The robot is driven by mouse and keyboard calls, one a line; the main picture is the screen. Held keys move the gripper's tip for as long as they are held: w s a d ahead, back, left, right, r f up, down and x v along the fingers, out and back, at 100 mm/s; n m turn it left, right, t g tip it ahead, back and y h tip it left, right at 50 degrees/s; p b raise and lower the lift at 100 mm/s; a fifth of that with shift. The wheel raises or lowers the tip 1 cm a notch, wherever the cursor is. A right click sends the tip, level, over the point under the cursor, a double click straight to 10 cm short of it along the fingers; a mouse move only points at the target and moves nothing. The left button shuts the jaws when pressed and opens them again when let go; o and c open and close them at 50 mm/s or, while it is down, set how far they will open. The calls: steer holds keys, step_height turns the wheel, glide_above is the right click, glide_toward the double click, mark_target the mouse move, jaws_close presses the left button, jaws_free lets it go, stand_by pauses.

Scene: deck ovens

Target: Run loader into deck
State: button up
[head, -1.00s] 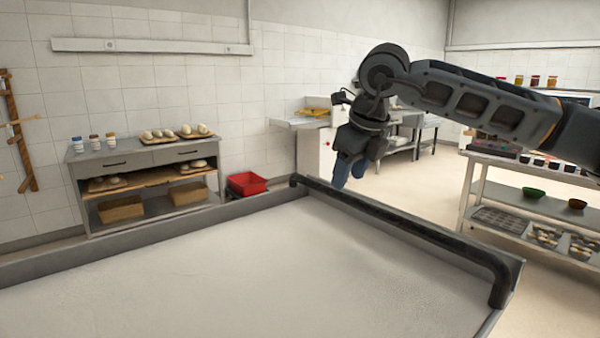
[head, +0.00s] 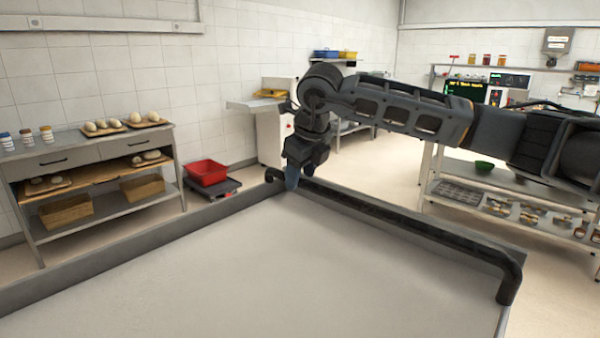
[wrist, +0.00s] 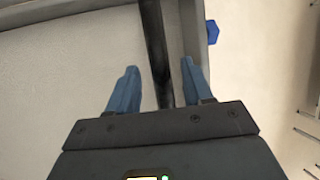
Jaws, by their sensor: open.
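The loader is a wide tray with a pale, flat belt (head: 240,265) and low grey side walls, filling the foreground of the head view. A dark push bar (head: 400,225) runs along its right edge, bent down at both ends. My gripper (head: 291,182) is over the far end of this bar, fingers pointing down. In the wrist view my gripper (wrist: 158,85) is open, one blue finger on each side of the dark bar (wrist: 156,50). The fingers are apart from the bar, nothing is held. The deck oven is not clearly in view.
A dough table (head: 95,165) with loaves on boards stands at the left. A red crate (head: 207,172) sits on a low dolly behind the loader. A steel shelf table (head: 490,185) stands at the right. Open floor (head: 375,165) lies between it and the loader.

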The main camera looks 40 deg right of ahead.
steer(key=shift+w+f, duration=0.15)
steer(key=shift+f, duration=0.35)
jaws_close()
stand_by(0.3)
